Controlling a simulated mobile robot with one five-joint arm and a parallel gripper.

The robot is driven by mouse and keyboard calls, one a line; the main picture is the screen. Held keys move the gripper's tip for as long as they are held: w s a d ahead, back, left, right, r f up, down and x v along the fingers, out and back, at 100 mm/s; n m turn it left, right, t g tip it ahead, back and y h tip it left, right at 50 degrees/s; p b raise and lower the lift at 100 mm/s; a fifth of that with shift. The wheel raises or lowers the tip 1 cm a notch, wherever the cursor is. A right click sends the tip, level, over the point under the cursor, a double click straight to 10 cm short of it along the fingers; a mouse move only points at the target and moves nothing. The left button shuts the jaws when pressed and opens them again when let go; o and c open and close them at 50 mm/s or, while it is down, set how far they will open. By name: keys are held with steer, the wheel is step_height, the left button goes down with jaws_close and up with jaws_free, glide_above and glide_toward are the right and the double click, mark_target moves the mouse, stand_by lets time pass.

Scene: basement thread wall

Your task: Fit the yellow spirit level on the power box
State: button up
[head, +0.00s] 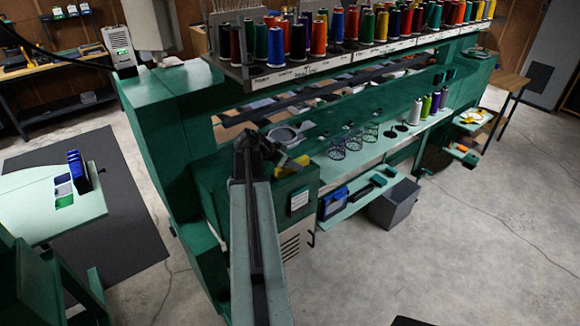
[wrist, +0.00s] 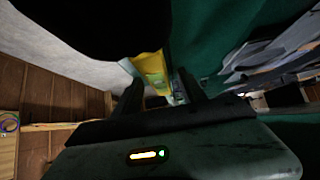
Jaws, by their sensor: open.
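In the wrist view a yellow piece (wrist: 153,68), likely the spirit level, shows beyond and between the fingers of my gripper (wrist: 160,80). Its upper part is cut off by a dark shape, and I cannot tell whether a finger touches it. The fingers are apart. In the head view my gripper (head: 262,148) is above a green box (head: 298,222) with a white label on its front. This may be the power box; its top is partly hidden by my arm.
A rack of thread spools (head: 350,35) runs above the green machine frame. Wire cups (head: 352,140) and spools (head: 434,105) stand on the shelf right of my gripper. A grey bin (head: 394,204) stands below. The floor at right is mostly clear.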

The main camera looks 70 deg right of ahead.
steer(key=shift+r, duration=0.1)
steer(key=p+v, duration=0.5)
steer(key=v, duration=0.2)
steer(key=shift+w+a+r, duration=0.1)
steer(key=shift+a+r, duration=0.1)
steer(key=shift+a, duration=0.1)
